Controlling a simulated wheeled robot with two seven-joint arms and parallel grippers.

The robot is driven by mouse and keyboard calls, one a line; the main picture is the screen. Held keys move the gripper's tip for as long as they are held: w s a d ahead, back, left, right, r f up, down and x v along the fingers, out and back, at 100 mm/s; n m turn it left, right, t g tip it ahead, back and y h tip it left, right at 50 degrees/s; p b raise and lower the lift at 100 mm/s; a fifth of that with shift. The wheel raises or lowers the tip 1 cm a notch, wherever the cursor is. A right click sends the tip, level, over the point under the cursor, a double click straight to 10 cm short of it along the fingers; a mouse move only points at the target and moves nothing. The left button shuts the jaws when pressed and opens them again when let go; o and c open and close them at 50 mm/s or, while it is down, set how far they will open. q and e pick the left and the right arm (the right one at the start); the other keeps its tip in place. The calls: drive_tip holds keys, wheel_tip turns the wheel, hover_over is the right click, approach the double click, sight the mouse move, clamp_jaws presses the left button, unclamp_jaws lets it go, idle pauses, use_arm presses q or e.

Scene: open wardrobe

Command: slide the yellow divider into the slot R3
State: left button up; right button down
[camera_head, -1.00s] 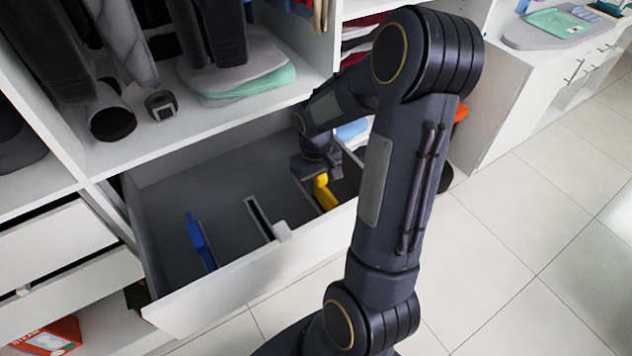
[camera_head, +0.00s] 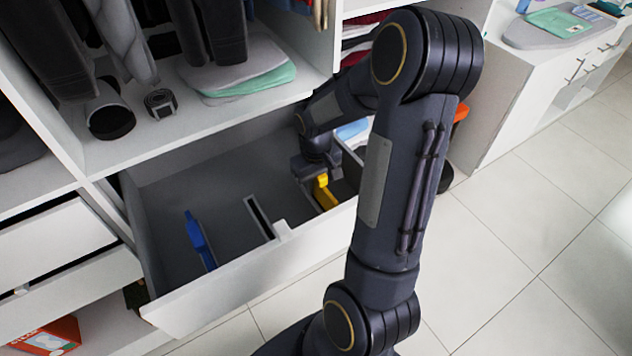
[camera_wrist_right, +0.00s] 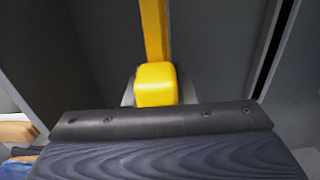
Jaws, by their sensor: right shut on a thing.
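The yellow divider (camera_head: 327,196) is at the right end of the open drawer (camera_head: 225,283), close to its front wall. My right gripper (camera_head: 321,178) is shut on it from above. In the wrist view the divider's yellow block (camera_wrist_right: 156,86) shows just past my gripper, with a narrow yellow bar running away from it. A dark slot line (camera_head: 307,194) lies just left of the divider. I cannot tell whether the divider's lower edge sits in a slot. No R3 label is legible. My left gripper is out of view.
A blue divider (camera_head: 200,242) stands at the drawer's left. A dark slot (camera_head: 259,217) with a pale block (camera_head: 282,230) lies mid-drawer. Between them the floor is bare. The wardrobe shelf (camera_head: 170,138) overhangs the drawer's back; a belt (camera_head: 160,103) rests on it.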

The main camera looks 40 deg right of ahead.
drive_tip(key=shift+f+b, duration=0.8)
drive_tip(key=shift+f, duration=0.25)
drive_tip(key=c, duration=1.1)
unclamp_jaws()
drive_tip(key=shift+c, duration=0.2)
drive_tip(key=shift+r, duration=0.1)
wheel_tip(320, 180, up, 8)
drive_tip(key=shift+f, duration=0.1)
